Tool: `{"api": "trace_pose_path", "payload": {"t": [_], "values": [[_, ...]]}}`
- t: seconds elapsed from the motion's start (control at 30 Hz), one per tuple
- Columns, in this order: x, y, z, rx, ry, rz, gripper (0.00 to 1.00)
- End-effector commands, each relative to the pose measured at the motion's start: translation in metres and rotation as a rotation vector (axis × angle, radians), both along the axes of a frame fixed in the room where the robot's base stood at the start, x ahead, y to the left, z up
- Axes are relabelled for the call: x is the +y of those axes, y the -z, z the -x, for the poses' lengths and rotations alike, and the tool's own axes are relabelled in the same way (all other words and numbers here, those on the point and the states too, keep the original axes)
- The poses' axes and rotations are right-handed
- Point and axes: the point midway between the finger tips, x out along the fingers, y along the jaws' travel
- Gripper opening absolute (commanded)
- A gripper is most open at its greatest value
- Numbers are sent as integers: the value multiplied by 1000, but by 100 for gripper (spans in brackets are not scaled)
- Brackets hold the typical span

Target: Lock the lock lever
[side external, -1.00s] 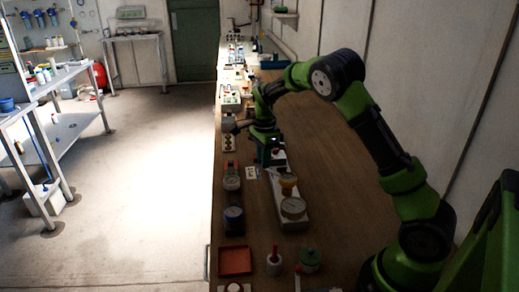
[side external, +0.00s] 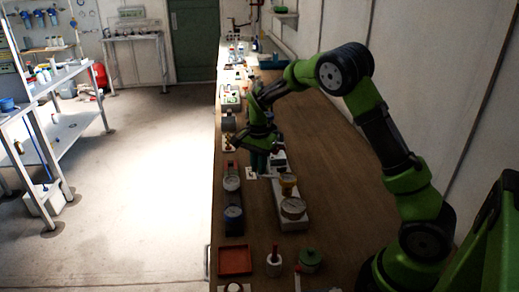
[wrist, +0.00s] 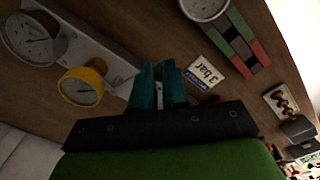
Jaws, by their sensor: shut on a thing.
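My gripper (wrist: 158,88) shows in the wrist view with its two teal fingers close together on a small pale piece, which I take to be the lock lever (wrist: 158,73). The fingers hide most of it. It sits at the end of the white base block (wrist: 112,66) that carries a yellow gauge (wrist: 81,86) and a white-faced gauge (wrist: 32,40). In the side view my gripper (side external: 260,168) is low over the bench, just beyond the yellow gauge (side external: 288,181). The lever cannot be made out there.
A "3 bar" card (wrist: 205,72) lies close beside the fingers. A red and green striped panel (wrist: 238,45) and another round gauge (wrist: 205,5) are near it. A red tray (side external: 235,261) and a green-lidded jar (side external: 309,260) stand at the near end of the bench (side external: 345,170).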

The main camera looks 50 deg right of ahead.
Motion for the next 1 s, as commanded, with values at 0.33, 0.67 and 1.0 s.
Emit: {"api": "trace_pose_path", "payload": {"t": [0.33, 0.67, 1.0], "values": [[15, -1, 10, -2, -224, 0, 0], [19, 0, 15, 0, -305, 1, 0], [20, 0, 15, 1, -311, 0, 0]]}}
